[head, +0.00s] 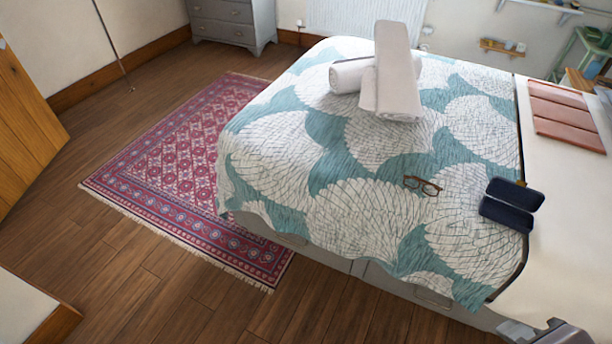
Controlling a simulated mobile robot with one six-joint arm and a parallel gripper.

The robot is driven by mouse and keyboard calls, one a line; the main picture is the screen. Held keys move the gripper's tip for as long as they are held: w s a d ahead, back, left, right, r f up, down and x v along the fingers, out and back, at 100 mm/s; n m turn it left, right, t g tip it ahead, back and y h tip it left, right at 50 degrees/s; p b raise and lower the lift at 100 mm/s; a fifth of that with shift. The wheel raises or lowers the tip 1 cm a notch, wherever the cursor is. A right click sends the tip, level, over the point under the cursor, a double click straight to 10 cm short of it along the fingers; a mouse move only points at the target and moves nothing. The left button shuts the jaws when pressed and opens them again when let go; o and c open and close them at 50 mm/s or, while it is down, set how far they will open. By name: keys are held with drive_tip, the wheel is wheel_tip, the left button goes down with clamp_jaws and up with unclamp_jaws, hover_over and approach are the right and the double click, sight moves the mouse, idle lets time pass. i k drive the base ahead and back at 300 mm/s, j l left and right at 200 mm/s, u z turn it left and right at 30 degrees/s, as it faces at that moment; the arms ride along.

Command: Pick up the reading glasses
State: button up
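The reading glasses (422,186) have brown frames and lie on the patterned teal and white bedspread (350,215), toward the near right part of the bed. A dark blue open glasses case (511,205) lies to their right, near the edge of the bedspread. A grey and black part at the bottom right corner looks like part of my arm. It is apart from the glasses. My gripper's fingers cannot be made out.
Rolled white towels (394,85) lie farther back on the bed. Folded reddish cloth (566,115) lies on the cream sheet at right. A red patterned rug (180,165) covers the wood floor left of the bed. A grey dresser (232,20) stands at the back. The near floor is clear.

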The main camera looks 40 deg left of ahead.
sight(412, 182)
drive_tip(key=u, duration=0.75)
drive_tip(key=i+j, duration=0.1)
drive_tip(key=i, duration=0.4)
drive_tip(key=i+j+z, duration=0.15)
drive_tip(key=i, duration=0.35)
drive_tip(key=i+j, duration=0.15)
drive_tip(key=i, duration=0.4)
